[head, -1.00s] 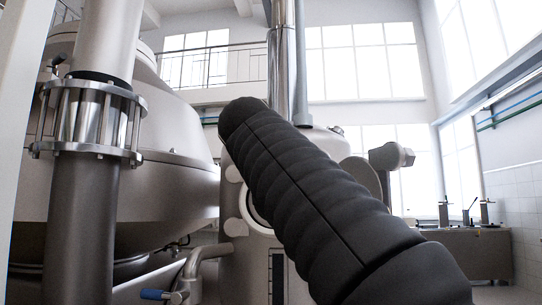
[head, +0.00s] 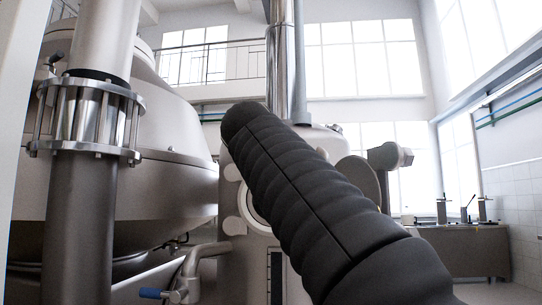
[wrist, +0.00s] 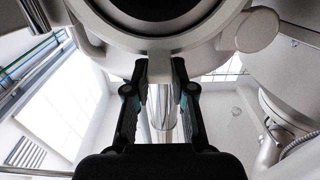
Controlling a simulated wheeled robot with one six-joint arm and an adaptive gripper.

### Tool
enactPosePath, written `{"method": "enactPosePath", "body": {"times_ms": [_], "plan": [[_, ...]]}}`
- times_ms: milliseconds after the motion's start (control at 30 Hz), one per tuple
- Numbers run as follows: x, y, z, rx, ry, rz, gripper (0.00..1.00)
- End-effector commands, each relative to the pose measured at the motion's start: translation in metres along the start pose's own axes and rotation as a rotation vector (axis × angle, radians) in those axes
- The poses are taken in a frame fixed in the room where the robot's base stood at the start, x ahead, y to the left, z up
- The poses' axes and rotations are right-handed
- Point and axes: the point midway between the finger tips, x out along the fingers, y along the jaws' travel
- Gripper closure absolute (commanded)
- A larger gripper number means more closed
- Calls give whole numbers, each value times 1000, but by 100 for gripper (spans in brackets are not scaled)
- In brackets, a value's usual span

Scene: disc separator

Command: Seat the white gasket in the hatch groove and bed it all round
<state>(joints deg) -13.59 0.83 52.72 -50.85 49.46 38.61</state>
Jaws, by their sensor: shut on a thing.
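In the wrist view my gripper (wrist: 160,68) points up at the lower rim of a round hatch opening (wrist: 165,12). Its two black fingers stand apart, with their tips at the pale ring around the opening, and it is shut on the white gasket there. The gasket is hard to tell from the pale rim, and how it lies in the groove cannot be seen. In the head view the pale ring of the hatch (head: 247,212) shows only at its left side. My dark ribbed arm covers the rest, and my gripper is hidden behind it.
A large steel separator bowl (head: 165,185) and a flanged column (head: 88,120) fill the left. A pipe with a blue-handled valve (head: 152,293) is low in front. A bench with fixtures (head: 465,245) stands far right. A round knob (wrist: 257,30) sits beside the hatch.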

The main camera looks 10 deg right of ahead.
Motion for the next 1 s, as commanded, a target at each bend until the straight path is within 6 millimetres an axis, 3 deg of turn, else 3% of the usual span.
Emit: {"method": "enactPosePath", "body": {"times_ms": [200, 233, 333, 367, 767, 1000], "plan": [[1, 0, 0, 0, 1, -1, 100], [2, 0, 0, 0, 1, -1, 74], [1, 0, 0, 0, 1, -1, 49], [1, 0, 0, 0, 1, -1, 47], [-6, -1, 0, -1, 0, -2, 47], [-48, -1, -1, 0, 2, -6, 47]]}}
